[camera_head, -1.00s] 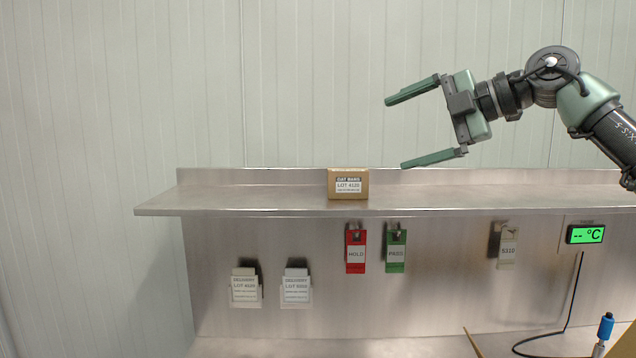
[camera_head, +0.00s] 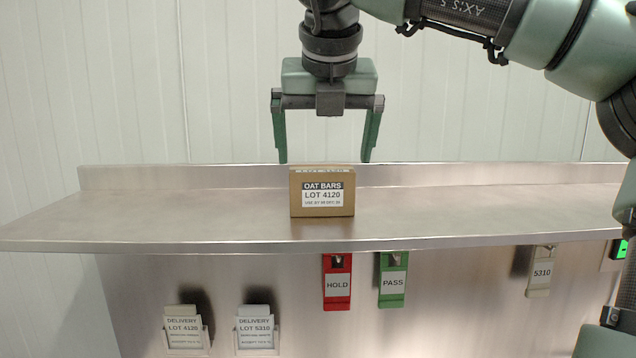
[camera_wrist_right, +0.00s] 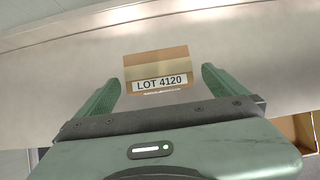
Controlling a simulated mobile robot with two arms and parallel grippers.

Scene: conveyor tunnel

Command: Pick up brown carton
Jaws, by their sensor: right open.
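The brown carton (camera_head: 322,208), labelled OAT BARS LOT 4120, stands upright on the steel shelf (camera_head: 180,215). My right gripper (camera_head: 324,160) is open and points down, its two green fingers spread to the left and right of the carton. The fingertips are around the height of the carton's top; I see no contact. In the right wrist view, the carton (camera_wrist_right: 156,66) lies between and just beyond the open fingers (camera_wrist_right: 160,85). My left gripper is in neither view.
Below the shelf hang a red HOLD tag (camera_head: 337,284), a green PASS tag (camera_head: 392,284), a 5310 tag (camera_head: 541,274) and two delivery cards (camera_head: 184,330). The shelf has a raised back edge (camera_head: 180,177) and is clear on both sides of the carton.

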